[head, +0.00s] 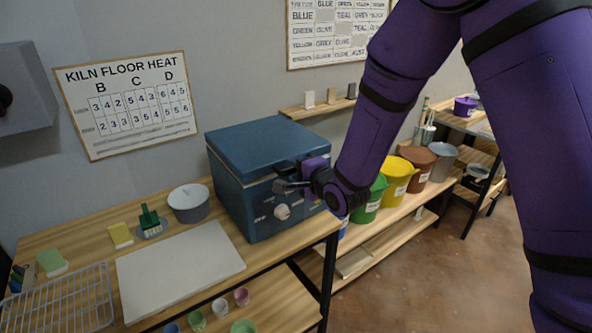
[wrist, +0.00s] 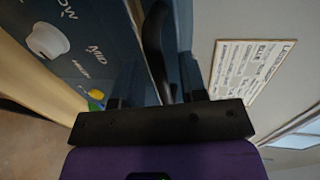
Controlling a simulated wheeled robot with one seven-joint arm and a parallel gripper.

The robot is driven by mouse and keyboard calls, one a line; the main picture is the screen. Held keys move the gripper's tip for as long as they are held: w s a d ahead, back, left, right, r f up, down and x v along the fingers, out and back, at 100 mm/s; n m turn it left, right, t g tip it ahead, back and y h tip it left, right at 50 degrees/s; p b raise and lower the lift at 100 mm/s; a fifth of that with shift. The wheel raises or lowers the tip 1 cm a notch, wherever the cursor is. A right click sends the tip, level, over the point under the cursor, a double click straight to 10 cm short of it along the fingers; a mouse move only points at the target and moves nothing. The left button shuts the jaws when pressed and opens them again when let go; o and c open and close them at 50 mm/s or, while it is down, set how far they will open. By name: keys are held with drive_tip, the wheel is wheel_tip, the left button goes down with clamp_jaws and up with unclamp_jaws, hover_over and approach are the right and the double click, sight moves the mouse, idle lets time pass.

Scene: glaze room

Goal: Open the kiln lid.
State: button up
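The blue box-shaped kiln (head: 235,185) stands on the wooden bench, its lid (head: 262,143) down flat and closed. A pale dial (head: 282,211) is on its front; the dial also shows in the wrist view (wrist: 48,39). My gripper (head: 287,178) is at the front of the kiln, just below the lid's edge. In the wrist view a dark curved handle (wrist: 154,45) runs between the two fingers of my gripper (wrist: 160,92). The fingers look apart, one on each side of the handle. Whether either touches it is unclear.
A white board (head: 180,262), a grey bucket (head: 189,207), a green brush (head: 150,219) and a wire rack (head: 65,300) are on the bench left of the kiln. Coloured buckets (head: 398,178) stand on a shelf to the right. A wall shelf (head: 318,109) is behind the kiln.

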drive_tip(key=shift+w+a, duration=0.2)
drive_tip(key=shift+w, duration=0.1)
clamp_jaws()
